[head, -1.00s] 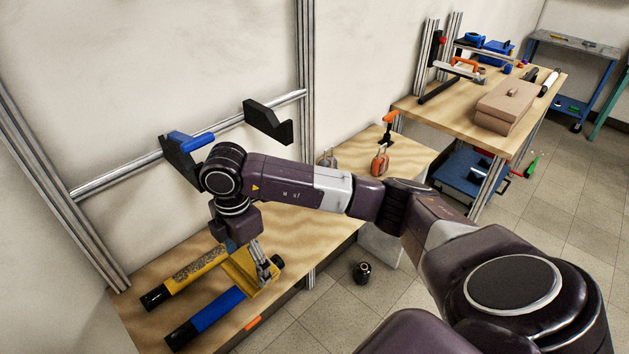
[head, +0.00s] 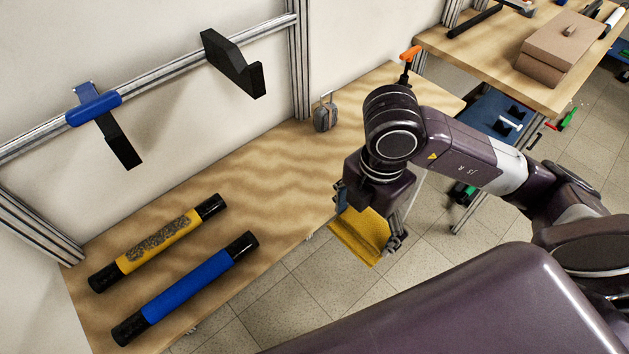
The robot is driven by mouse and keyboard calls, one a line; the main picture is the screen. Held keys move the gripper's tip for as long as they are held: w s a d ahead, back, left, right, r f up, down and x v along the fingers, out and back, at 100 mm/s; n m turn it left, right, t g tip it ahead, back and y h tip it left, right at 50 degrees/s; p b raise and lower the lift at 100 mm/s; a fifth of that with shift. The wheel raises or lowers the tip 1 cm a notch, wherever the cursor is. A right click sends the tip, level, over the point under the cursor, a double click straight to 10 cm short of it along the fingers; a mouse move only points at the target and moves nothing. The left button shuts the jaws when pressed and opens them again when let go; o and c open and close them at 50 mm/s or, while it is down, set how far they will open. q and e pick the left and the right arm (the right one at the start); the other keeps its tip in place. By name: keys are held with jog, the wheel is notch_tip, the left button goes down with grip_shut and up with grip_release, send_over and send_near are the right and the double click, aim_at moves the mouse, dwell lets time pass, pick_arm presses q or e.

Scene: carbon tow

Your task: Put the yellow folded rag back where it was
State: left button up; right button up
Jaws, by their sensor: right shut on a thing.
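The yellow folded rag (head: 359,236) is in my right gripper (head: 372,222), in the middle of the head view. The gripper points down and is shut on the rag, which hangs out to the left of the fingers. The rag is in the air over the floor, just off the front edge of the wooden bench (head: 255,190). My wrist hides part of the fingers and of the rag. My left gripper is not in view.
A yellow roller with a dark speckled patch (head: 160,242) and a blue roller (head: 188,287) lie on the bench. A small grey padlock-like object (head: 325,115) stands at the back. Black brackets (head: 232,63) hang on the wall rail. The bench middle is clear.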

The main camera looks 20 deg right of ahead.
jog(key=w, duration=0.1)
jog(key=w+a+p, duration=0.1)
jog(key=w, duration=0.1)
jog(key=w+a, duration=0.1)
jog(key=w, duration=0.1)
jog(key=shift+w+a+r, duration=0.15)
jog(key=shift+a+r, duration=0.05)
jog(key=shift+r, duration=0.05)
jog(key=w+a+f+p, duration=0.1)
jog(key=w, duration=0.3)
jog(key=w+a+f+p, duration=0.1)
jog(key=w+a, duration=0.1)
jog(key=w, duration=0.2)
jog(key=w+a+p, duration=0.1)
jog(key=w+p, duration=0.1)
jog(key=w, duration=0.2)
jog(key=shift+w+a+f, duration=0.2)
jog(key=shift+f, duration=0.2)
notch_tip(320, 180, down, 4)
jog(key=shift+r+p, duration=0.1)
jog(key=shift+p, duration=0.5)
jog(key=shift+w+f, duration=0.15)
jog(key=shift+f, duration=0.1)
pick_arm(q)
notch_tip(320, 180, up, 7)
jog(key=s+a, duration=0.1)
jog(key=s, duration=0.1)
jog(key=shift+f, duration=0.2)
pick_arm(e)
jog(key=shift+f, duration=0.15)
